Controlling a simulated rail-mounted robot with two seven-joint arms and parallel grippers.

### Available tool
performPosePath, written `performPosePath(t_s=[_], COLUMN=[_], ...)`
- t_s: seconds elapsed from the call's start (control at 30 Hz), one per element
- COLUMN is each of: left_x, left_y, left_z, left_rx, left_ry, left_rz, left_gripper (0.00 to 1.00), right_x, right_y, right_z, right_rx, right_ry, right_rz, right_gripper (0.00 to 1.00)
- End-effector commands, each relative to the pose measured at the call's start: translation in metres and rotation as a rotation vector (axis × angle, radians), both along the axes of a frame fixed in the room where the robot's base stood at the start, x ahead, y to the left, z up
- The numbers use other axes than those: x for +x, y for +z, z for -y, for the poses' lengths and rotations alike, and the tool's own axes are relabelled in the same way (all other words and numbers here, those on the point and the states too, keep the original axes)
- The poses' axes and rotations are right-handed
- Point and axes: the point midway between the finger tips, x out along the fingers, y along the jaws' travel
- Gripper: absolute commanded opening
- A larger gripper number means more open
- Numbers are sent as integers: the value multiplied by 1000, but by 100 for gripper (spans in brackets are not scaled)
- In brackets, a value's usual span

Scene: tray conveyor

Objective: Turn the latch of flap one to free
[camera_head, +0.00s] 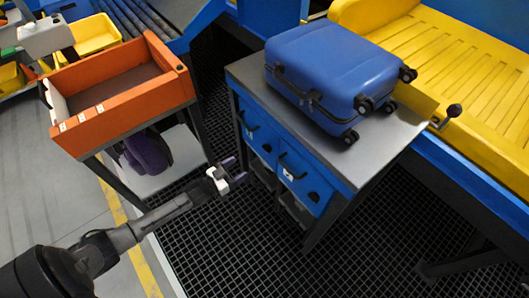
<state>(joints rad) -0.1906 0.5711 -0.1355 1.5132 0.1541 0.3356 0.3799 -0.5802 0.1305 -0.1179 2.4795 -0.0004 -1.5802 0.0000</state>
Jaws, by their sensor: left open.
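Two blue flaps sit side by side in the front of the metal-topped stand: a left flap (257,137) and a right flap (311,183). Each has a dark bar handle and a small dark latch-like knob; the left knob (267,148) and right knob (313,196) are too small to read their turn. I cannot read which flap is number one. My left gripper (239,171) is open and empty, in front of and below the left flap, apart from it. My right gripper is not in view.
A blue suitcase (338,72) lies on the stand's grey top (375,150). An orange tray (120,98) on a cart stands left, with a purple bag (147,152) below. A yellow slatted chute (445,55) and a black-knobbed lever (453,111) are right.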

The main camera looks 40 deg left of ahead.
Motion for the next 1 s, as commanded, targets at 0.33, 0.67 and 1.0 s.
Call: performPosePath(t_s=[0.33,0.67,1.0], left_x=[61,109,125], left_y=[-2,-1,0], left_z=[13,24,28], left_rx=[0,1,1], left_ry=[-1,-1,0], left_rz=[5,3,0], left_gripper=[70,70,70], right_x=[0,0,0], right_y=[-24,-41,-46], right_z=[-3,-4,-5], right_rx=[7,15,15], right_ry=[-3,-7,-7], right_rz=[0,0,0], right_gripper=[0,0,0])
